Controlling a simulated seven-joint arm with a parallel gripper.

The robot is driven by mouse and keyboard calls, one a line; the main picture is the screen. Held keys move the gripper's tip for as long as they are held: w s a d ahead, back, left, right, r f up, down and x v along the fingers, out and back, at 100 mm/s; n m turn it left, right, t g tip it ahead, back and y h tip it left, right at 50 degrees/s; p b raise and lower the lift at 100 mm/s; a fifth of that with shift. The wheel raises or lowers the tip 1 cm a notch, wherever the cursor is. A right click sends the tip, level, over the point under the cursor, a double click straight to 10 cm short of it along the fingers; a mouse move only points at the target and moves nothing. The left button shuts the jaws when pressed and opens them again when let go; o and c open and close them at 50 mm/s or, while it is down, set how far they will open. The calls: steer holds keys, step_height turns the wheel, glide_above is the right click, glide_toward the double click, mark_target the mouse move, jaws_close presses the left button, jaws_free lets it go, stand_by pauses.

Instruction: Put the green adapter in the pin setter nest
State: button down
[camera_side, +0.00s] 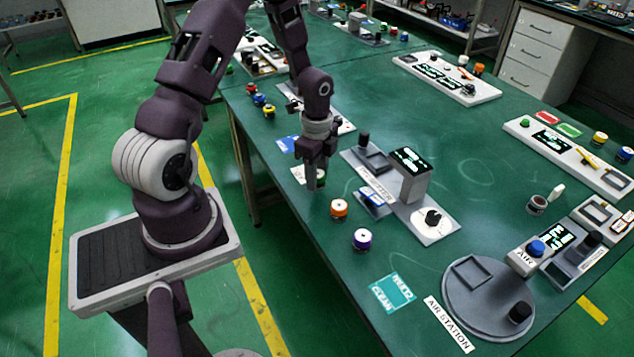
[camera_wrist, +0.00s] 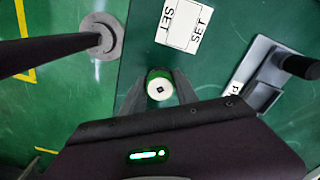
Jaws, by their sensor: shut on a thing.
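My gripper (camera_side: 316,183) points down over the left part of the green table. In the wrist view its fingers (camera_wrist: 160,92) are shut on the green adapter (camera_wrist: 159,86), a short green cylinder with a pale top and a dark square mark. In the side view the adapter (camera_side: 321,176) is mostly hidden behind the fingers. I cannot tell whether it touches the table. A grey station just right of the gripper has a square recessed nest (camera_side: 377,161) and a black knob; its label is too small to read surely. Its plate edge (camera_wrist: 247,70) shows at right in the wrist view.
An orange-banded adapter (camera_side: 339,208) and a purple-banded one (camera_side: 362,239) stand in front of the station. A display box (camera_side: 408,175) rises on its plate. A white SET card (camera_wrist: 184,24) lies near the gripper. The round air station (camera_side: 488,298) is at front right.

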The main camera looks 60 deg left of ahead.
mark_target(318, 171)
steer(key=r, duration=0.7)
steer(key=shift+w+a+r, duration=0.1)
steer(key=shift+w+a, duration=0.1)
steer(key=shift+w, duration=0.1)
steer(key=w+f+n, duration=0.1)
steer(key=w+n, duration=0.3)
steer(key=w, duration=1.5)
steer(key=shift+a+f, duration=0.2)
steer(key=shift+f, duration=1.2)
steer(key=shift+a+f, duration=0.2)
steer(key=shift+f, duration=1.2)
steer(key=shift+f, duration=0.35)
